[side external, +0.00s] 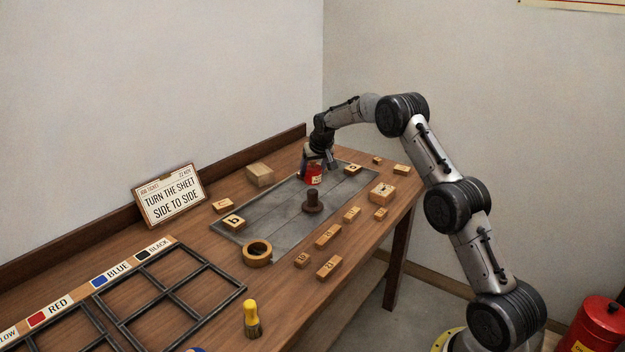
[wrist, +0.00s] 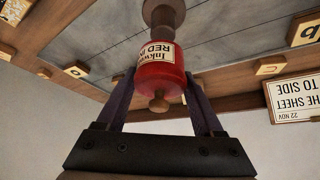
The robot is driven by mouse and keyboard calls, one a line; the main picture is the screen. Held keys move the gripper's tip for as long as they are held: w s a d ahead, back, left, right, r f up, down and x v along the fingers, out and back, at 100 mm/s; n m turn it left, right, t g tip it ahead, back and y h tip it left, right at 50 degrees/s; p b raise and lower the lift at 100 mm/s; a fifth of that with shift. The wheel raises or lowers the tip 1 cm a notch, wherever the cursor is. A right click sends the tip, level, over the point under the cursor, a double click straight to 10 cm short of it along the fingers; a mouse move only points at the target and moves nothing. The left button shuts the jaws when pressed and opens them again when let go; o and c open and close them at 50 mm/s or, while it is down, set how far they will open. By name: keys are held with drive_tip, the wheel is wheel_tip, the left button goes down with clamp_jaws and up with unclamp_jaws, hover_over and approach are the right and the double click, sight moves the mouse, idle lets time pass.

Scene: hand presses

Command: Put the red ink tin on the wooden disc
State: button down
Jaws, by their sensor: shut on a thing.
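The red ink tin (side external: 313,175) is at the far part of the grey slab in the side view, with my gripper (side external: 320,158) over it. In the wrist view the red tin (wrist: 158,76) sits between my two fingers, which are shut on it. Its cream label reads upside down, and a small wooden knob shows on its near end. A dark brown round piece with an upright post (side external: 313,203) stands on the slab nearer the camera than the tin. A light wooden round piece with a dark centre (side external: 257,252) lies at the slab's near edge. I cannot tell which is the wooden disc, or whether the tin touches the slab.
Several lettered wooden blocks (side external: 328,236) lie around the grey slab (side external: 283,232). A plain block (side external: 260,174) and a sign (side external: 169,195) stand at the back. A black divided frame (side external: 170,290) and a yellow-handled brush (side external: 251,318) are at the near end.

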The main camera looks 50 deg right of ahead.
sight(313, 179)
drive_tip(key=shift+w+f, duration=0.15)
drive_tip(key=shift+f, duration=1.45)
drive_tip(key=shift+f, duration=0.1)
unclamp_jaws()
drive_tip(key=shift+f, duration=0.15)
